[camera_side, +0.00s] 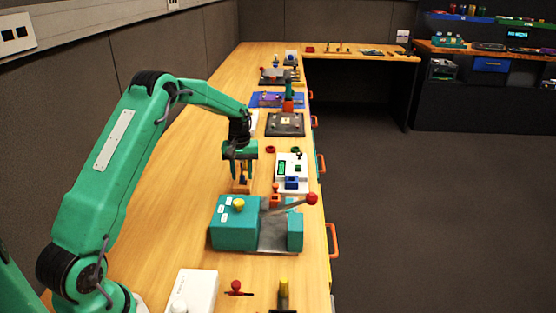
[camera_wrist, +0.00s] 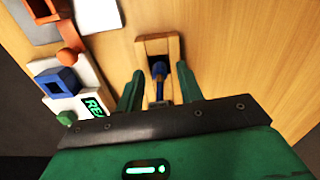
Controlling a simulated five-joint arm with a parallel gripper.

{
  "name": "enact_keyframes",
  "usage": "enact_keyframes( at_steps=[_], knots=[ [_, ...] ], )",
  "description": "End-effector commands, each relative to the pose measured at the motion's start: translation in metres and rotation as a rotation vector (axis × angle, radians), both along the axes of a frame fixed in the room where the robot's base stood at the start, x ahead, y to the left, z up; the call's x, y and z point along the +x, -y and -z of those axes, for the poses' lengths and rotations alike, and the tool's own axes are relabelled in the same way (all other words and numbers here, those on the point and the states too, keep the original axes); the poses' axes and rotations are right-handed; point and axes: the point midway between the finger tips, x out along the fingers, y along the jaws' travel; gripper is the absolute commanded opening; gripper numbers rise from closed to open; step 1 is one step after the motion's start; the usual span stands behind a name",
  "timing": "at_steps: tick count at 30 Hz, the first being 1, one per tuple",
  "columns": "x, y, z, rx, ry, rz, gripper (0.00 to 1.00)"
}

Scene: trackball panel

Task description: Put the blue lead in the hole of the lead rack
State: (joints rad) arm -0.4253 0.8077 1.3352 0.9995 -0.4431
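A wooden lead rack (camera_side: 242,187) stands on the bench below my gripper, and it shows in the wrist view as a light wooden frame (camera_wrist: 144,45). A blue piece with a darker top, seemingly the blue lead (camera_wrist: 159,70), shows within the rack's frame. Whether it sits in a hole, I cannot tell. My gripper (camera_side: 241,174) points down over the rack. In the wrist view my gripper (camera_wrist: 158,83) is open, one green finger on each side of the blue lead with visible gaps. The lead's lower part is partly hidden near the gripper body.
A white panel (camera_side: 297,160) with a green display and a blue square block (camera_side: 292,183) lies to the right. A teal box (camera_side: 233,231) with a yellow knob and a red-tipped lever (camera_side: 312,198) stand in front. Bare wood lies left of the rack.

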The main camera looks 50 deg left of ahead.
Motion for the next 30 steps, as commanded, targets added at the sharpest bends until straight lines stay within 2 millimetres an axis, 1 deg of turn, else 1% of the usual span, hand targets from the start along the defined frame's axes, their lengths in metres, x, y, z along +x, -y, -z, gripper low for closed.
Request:
enact_keyframes(
  at_steps=[8, 14, 20, 27, 30],
  knots=[
    [0.000, 0.000, -0.005, 0.000, 0.001, 0.000, 0.37],
    [0.001, 0.000, -0.021, 0.002, 0.003, 0.000, 0.37],
    [0.001, 0.000, -0.051, 0.002, 0.004, 0.000, 0.37],
    [0.001, 0.000, -0.090, 0.002, 0.004, 0.000, 0.37],
    [0.001, 0.000, -0.104, 0.002, 0.003, 0.000, 0.37]
  ],
)
